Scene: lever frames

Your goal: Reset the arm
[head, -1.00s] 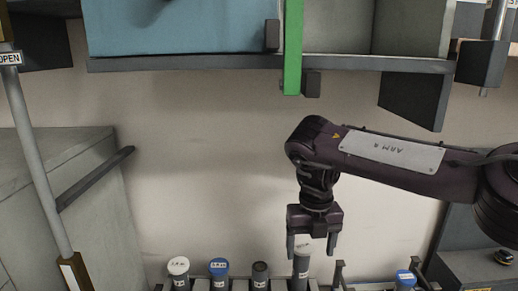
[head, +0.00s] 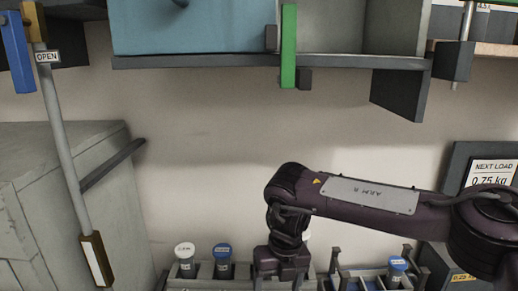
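My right arm (head: 365,195), with a plate marked "ARM R", reaches in from the right and bends down at the wrist. My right gripper (head: 281,268) points down at the bottom edge of the head view, in the rack area. Its fingertips are out of the picture, so I cannot see whether it is open or holds anything. A pale cap (head: 308,237) shows partly behind the wrist. My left gripper is not in view.
A white-capped vial (head: 185,260), blue-capped vial (head: 222,262) and another blue-capped vial (head: 397,268) stand near the gripper. A green bar (head: 288,45) hangs at the shelf (head: 190,62). A "NEXT LOAD 0.75 kg" display (head: 492,175) is at right.

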